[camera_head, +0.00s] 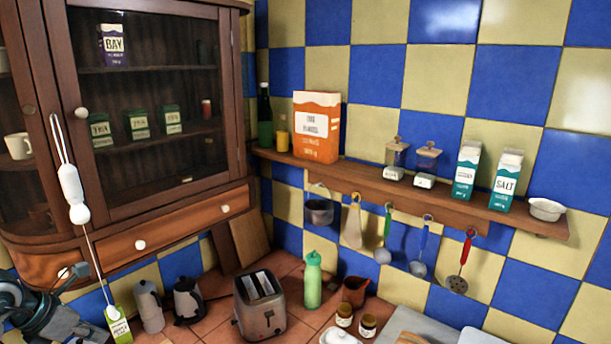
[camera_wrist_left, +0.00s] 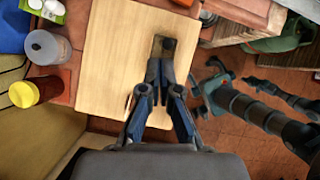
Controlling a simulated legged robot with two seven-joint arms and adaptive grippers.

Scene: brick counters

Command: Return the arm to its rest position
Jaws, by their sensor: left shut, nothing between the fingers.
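My left gripper (camera_head: 72,274) is at the lower left of the head view, in front of the wooden cabinet's lower edge. In the left wrist view its two dark fingers (camera_wrist_left: 160,70) meet at the tips, and nothing is held between them. Beneath the fingers is a pale wooden board (camera_wrist_left: 105,65). A small brown and black object (camera_wrist_left: 163,47) shows right at the fingertips; I cannot tell whether they touch it. Dark jointed parts of my own body show at the right of the wrist view.
The wooden cabinet (camera_head: 190,222) stands close beside my left arm. A yellow-lidded jar (camera_wrist_left: 25,94) is left of the board. Bare floor (camera_wrist_left: 245,150) shows at lower right.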

